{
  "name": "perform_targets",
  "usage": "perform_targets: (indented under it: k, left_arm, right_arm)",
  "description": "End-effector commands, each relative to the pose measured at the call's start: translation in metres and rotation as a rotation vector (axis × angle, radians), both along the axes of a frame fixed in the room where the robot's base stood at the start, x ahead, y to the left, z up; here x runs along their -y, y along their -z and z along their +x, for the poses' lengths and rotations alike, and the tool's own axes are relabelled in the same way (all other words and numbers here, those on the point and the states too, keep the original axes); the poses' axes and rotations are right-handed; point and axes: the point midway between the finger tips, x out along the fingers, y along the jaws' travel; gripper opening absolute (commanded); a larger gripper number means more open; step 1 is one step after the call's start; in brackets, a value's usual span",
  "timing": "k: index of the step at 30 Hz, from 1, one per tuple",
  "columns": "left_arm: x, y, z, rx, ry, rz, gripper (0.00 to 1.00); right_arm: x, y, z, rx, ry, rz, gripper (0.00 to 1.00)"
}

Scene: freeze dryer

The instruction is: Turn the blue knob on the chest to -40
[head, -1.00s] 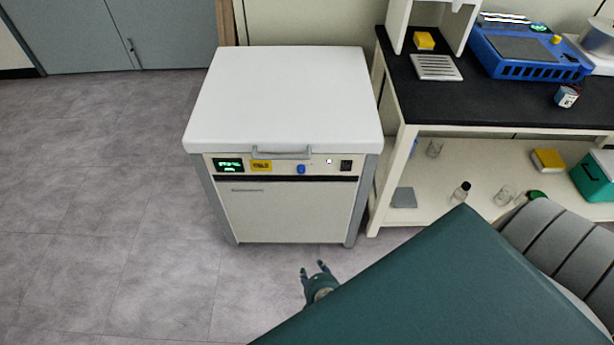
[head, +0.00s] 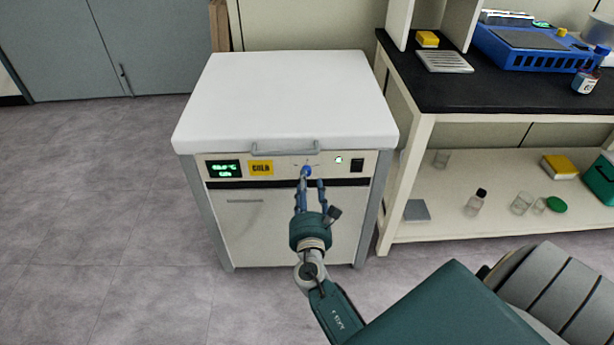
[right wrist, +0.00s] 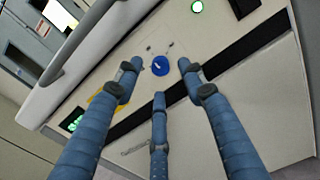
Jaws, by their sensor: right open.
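The white chest (head: 285,100) stands on the floor with its lid down and a control strip along its front. The blue knob (head: 307,171) is on that strip, right of the yellow label. The knob shows whole in the right wrist view (right wrist: 160,65), with a pale mark on its face. My right gripper (head: 313,184) is open, its fingers pointing at the knob from just below and in front. In the wrist view the fingers spread around the knob's outline without visible contact. The green display (head: 223,168) is lit, but its digits are too blurred to read. My left gripper is not in view.
The lid handle (head: 285,148) juts out just above the knob. A lit green button (head: 338,160) and a black switch (head: 357,165) sit right of it. A bench (head: 430,120) with lab items stands at the right. Floor at the left is clear.

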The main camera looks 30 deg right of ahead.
Motion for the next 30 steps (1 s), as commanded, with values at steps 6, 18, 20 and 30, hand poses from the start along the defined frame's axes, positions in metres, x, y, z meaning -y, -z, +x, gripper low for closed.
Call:
perform_targets:
  k: [6,18,20,30]
  left_arm:
    - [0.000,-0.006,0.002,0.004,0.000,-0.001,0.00]
    - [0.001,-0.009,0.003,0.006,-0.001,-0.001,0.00]
    - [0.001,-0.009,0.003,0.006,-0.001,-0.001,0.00]
    - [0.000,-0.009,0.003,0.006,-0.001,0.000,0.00]
  right_arm:
    - [0.017,0.001,0.029,0.001,-0.001,0.001,0.40]
    - [0.023,0.001,0.038,-0.001,0.000,0.003,0.40]
    - [0.023,0.001,0.038,0.000,-0.001,0.003,0.36]
    - [0.023,0.001,0.038,0.001,0.000,0.003,0.00]
